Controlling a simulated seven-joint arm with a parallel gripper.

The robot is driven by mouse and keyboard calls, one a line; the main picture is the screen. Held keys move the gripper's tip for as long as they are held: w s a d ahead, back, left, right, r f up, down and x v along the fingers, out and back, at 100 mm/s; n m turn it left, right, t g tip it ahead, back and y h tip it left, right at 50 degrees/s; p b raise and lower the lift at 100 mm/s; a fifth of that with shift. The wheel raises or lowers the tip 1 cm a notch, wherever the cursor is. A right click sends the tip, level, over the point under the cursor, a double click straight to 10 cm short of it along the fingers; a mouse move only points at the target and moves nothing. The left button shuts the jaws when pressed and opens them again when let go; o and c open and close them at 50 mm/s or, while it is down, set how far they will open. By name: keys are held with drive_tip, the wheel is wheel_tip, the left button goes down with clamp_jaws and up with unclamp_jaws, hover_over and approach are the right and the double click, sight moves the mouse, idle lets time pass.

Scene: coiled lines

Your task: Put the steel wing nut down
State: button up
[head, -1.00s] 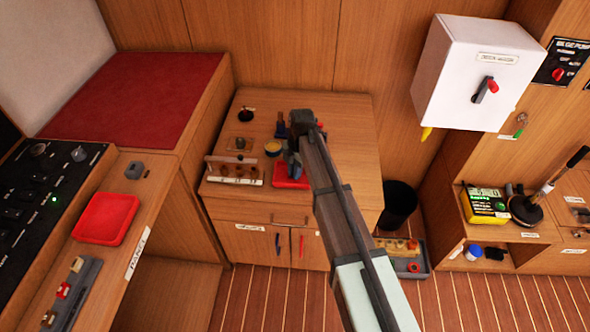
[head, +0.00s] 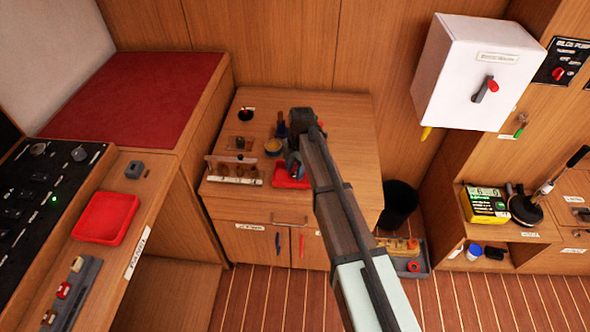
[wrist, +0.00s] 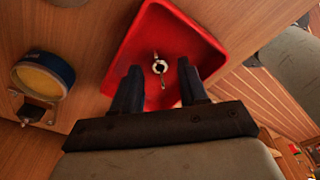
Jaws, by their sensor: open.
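The steel wing nut (wrist: 160,68) lies on the floor of a red tray (wrist: 206,41), seen in the wrist view. The red tray also shows on the cabinet top in the head view (head: 291,182), partly behind my arm. My gripper (wrist: 158,72) is open over the tray, with one finger on each side of the nut in the picture. I see gaps between the nut and both fingers. In the head view my gripper (head: 292,166) is at the tray, and the nut cannot be made out there.
A round yellow-topped tin (wrist: 43,76) stands left of the tray. A wooden rack (head: 235,172) is also to its left on the cabinet top. Another red tray (head: 105,217) lies on the left counter. The cabinet top's right rear is clear.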

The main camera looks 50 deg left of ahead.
wheel_tip(320, 180, up, 12)
drive_tip(key=w, duration=0.1)
drive_tip(key=shift+w+f, duration=0.2)
drive_tip(key=shift+f, duration=0.05)
